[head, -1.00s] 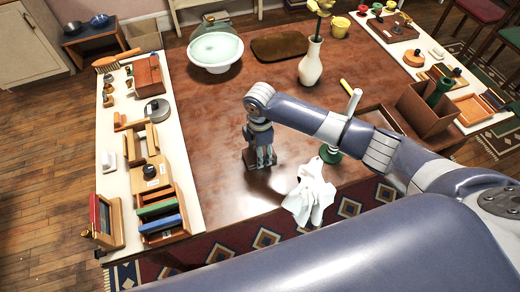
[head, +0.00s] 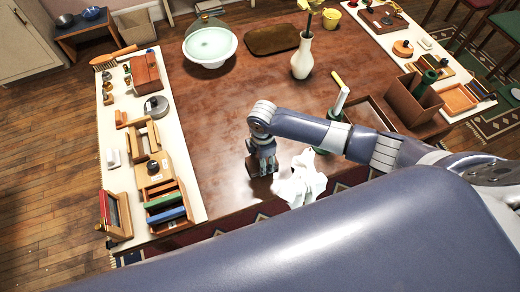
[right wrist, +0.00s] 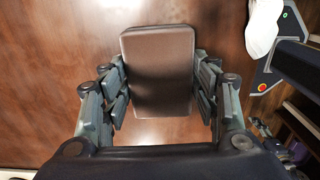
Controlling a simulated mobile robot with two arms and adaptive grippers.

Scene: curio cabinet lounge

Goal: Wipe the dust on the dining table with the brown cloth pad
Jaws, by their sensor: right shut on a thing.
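The brown cloth pad (right wrist: 158,70) is a dark rectangular block between the fingers of my right gripper (right wrist: 158,88), which is shut on it. In the head view the right gripper (head: 263,165) points down at the dining table (head: 222,165), near its front edge. The pad (head: 254,167) is partly hidden by the fingers there and appears low against the tabletop; contact cannot be told. The glossy reddish-brown tabletop has paler, mottled patches (head: 250,85) that may be dust. My left gripper is not in view.
A crumpled white cloth (head: 302,180) lies right beside the gripper. A green-and-white candlestick (head: 328,140), a white vase (head: 302,58), a pale bowl (head: 210,46) and a brown tray (head: 272,40) stand on the table. Loaded white runners line both sides. The middle is mostly clear.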

